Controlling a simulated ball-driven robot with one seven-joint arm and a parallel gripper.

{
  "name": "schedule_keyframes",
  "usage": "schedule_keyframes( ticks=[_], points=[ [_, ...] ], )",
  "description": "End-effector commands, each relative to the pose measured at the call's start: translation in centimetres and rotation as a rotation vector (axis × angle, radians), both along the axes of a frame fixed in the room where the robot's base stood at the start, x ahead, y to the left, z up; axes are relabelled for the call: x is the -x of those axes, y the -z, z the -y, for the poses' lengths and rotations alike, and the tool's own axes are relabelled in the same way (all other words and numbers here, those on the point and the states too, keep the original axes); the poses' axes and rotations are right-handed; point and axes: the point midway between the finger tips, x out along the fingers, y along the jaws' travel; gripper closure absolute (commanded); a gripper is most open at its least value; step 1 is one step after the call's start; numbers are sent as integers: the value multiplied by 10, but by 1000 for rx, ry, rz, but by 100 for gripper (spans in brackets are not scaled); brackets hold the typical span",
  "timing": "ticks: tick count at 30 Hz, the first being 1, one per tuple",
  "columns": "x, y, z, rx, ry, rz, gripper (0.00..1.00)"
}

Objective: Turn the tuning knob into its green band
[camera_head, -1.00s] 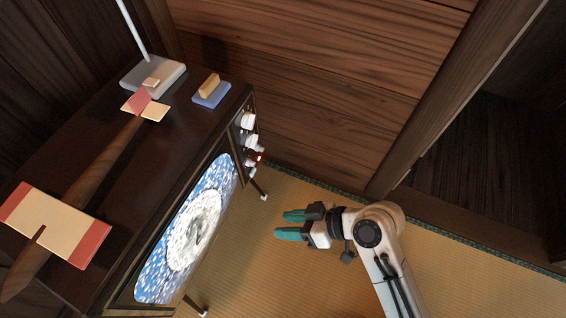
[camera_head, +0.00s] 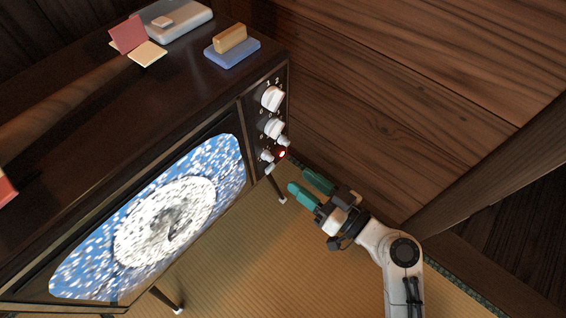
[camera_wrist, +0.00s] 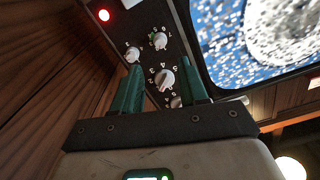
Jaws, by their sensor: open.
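An old television has a panel of white knobs beside its screen. In the wrist view, a small white knob (camera_wrist: 158,41) on the screen side has a green mark at its edge; I take it as the tuning knob. In the head view it appears to be the low knob (camera_head: 267,156) nearest the screen. Its pointer's exact place against the green is too small to tell. My gripper (camera_head: 298,179) is open and empty, below and in front of the panel, apart from the knobs. In the wrist view, its teal fingers (camera_wrist: 162,68) appear either side of a larger numbered knob.
Other knobs (camera_head: 272,98) and a red lamp (camera_head: 281,154) crowd the panel. The screen (camera_head: 165,225) shows a speckled picture. A blue block with a tan top (camera_head: 232,47) and a grey box (camera_head: 178,18) sit on the set. A wooden wall (camera_head: 400,100) stands close right.

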Motion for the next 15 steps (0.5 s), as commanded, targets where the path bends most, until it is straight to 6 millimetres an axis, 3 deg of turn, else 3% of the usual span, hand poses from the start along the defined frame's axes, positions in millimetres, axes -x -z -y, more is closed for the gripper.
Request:
schedule_keyframes(
  ticks=[6, 15],
  points=[
    [-26, 1, -33, -1, -3, 1, 57],
    [-46, 1, -58, 1, -1, 0, 57]
  ],
)
